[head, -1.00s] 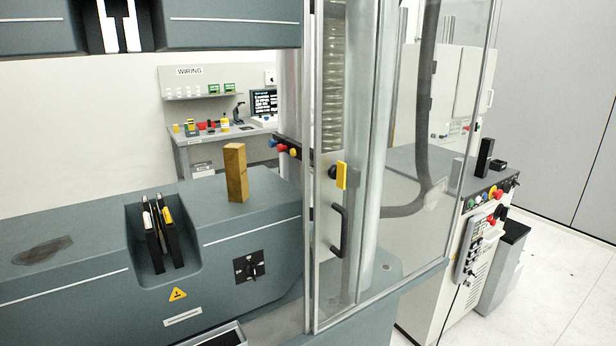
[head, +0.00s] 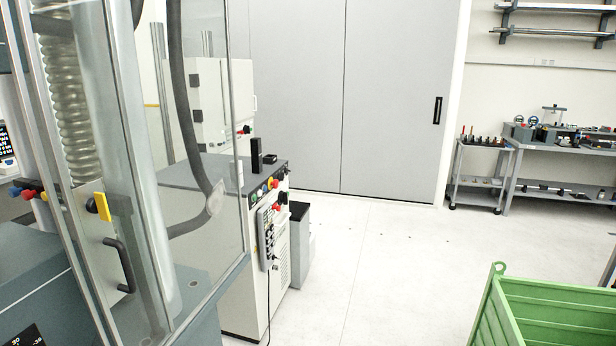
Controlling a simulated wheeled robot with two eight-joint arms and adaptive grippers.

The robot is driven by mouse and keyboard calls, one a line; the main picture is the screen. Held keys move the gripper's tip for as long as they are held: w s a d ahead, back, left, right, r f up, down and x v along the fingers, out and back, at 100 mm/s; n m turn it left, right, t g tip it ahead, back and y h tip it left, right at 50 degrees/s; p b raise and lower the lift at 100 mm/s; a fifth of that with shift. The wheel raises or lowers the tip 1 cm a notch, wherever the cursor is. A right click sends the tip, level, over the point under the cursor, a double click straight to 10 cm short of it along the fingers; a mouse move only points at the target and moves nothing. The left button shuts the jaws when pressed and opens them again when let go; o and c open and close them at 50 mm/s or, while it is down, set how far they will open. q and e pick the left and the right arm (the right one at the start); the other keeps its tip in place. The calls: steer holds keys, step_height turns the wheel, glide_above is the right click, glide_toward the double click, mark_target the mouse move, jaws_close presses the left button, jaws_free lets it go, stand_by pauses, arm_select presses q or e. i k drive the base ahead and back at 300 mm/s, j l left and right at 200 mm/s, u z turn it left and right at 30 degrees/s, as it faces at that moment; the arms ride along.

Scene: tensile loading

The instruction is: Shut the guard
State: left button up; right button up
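The guard (head: 200,130) is a clear panel in a metal frame at the left of the head view. Its black handle (head: 124,264) is on the frame's lower part, with a yellow latch piece (head: 102,206) above it. The guard stands in front of the ribbed column cover (head: 68,115) of the testing machine (head: 30,255). The left edge of the picture cuts off the rest of the machine, so I cannot see the whole guard opening. Neither of my grippers shows in this view.
A control cabinet (head: 240,300) with coloured buttons and a hanging pendant (head: 266,238) stands right of the guard. A green crate (head: 550,310) is at the lower right. A small cart (head: 478,170) and a workbench (head: 565,150) stand at the back right. The pale floor (head: 380,270) between is clear.

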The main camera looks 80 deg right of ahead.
mark_target(106, 259)
steer(key=z, duration=2)
